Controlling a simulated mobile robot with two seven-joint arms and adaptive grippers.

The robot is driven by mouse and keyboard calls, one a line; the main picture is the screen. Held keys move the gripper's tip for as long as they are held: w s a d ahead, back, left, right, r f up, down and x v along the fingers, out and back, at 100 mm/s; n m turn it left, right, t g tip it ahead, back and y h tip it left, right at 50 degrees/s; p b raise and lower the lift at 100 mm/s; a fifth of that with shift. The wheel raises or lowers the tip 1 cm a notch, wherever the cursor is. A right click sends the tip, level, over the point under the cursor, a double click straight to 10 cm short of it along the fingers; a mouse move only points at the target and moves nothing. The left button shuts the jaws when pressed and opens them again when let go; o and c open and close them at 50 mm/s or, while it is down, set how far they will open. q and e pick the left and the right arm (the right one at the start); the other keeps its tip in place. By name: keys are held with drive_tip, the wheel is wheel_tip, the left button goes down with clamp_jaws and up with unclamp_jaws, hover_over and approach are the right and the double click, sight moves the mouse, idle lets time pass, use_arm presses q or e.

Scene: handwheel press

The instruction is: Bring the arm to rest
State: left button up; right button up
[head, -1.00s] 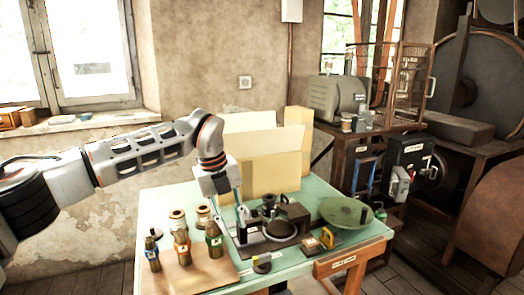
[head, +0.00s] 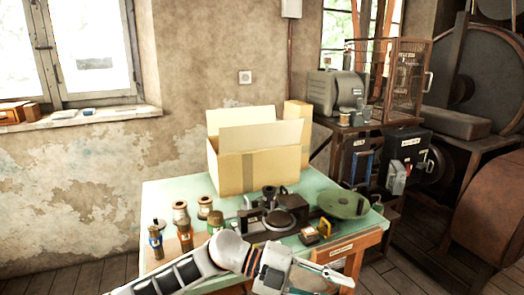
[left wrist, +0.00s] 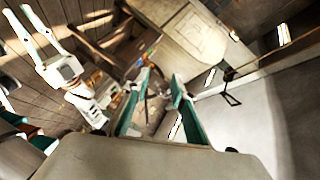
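My left arm comes in low from the left in the head view, in front of the table's near edge. My left gripper (head: 332,284) is at the bottom of the picture, pointing right, with its fingers apart and nothing between them. In the left wrist view its two green-edged fingers (left wrist: 160,80) also stand apart and empty. A second pale gripper with green-edged fingers, my right gripper (left wrist: 16,13), shows at the upper left of the left wrist view. Its fingers are apart and look empty. It is not in the head view.
The green table (head: 160,200) holds several bottles and jars (head: 184,235) at left, a dark press-like device (head: 270,215), a green disc (head: 343,203) and an open cardboard box (head: 255,172). A machine bench (head: 355,128) stands at right. Floor (head: 440,265) is clear at lower right.

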use_arm(q)
drive_tip(key=w+a+f+n+t+y, duration=0.2)
drive_tip(key=a+f+n+t, duration=0.4)
drive_tip(key=a+n+t, duration=0.5)
drive_tip(key=w+a+f+n+t+y, duration=0.25)
drive_tip(key=a+f+n+t, duration=0.4)
drive_tip(key=n+t, duration=0.4)
drive_tip(key=s+a+f+n+g+y, duration=0.7)
drive_tip(key=s+a+f+n+y, duration=0.1)
drive_tip(key=s+a+f, duration=0.9)
wheel_tip(320, 180, down, 3)
drive_tip(key=shift+s+a+r, duration=0.1)
drive_tip(key=shift+s+a, duration=0.05)
drive_tip(key=shift+a, duration=0.45)
